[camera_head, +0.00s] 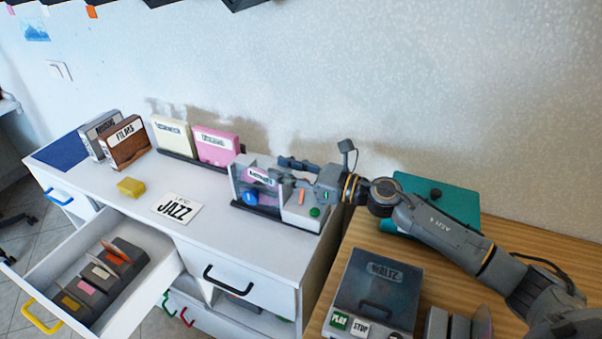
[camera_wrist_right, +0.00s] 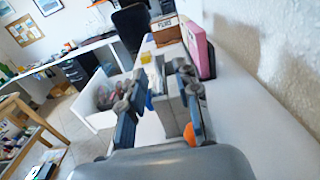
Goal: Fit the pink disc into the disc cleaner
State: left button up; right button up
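The disc cleaner appears to be the pale unit (camera_head: 298,214) with blue and green buttons at the right end of the white cabinet. A labelled pinkish-white piece (camera_head: 262,177) shows in its upper part; I cannot tell whether it is the pink disc. My right gripper (camera_head: 290,163) is over the back of this unit, reaching left. In the right wrist view its fingers (camera_wrist_right: 160,80) are spread apart, with the pale unit (camera_wrist_right: 170,107) below or between them. I see nothing clearly gripped. The left gripper is out of view.
An open drawer (camera_head: 150,279) holds grey slotted racks with coloured markers, including a pink one (camera_head: 87,287). A pink case (camera_head: 216,146) and a cream case (camera_head: 172,136) stand behind. A WALTZ player (camera_head: 377,290) stands right.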

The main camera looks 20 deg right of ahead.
jog(key=shift+v, duration=2.35)
jog(key=shift+s+a+r, duration=0.1)
jog(key=shift+a+r, duration=0.05)
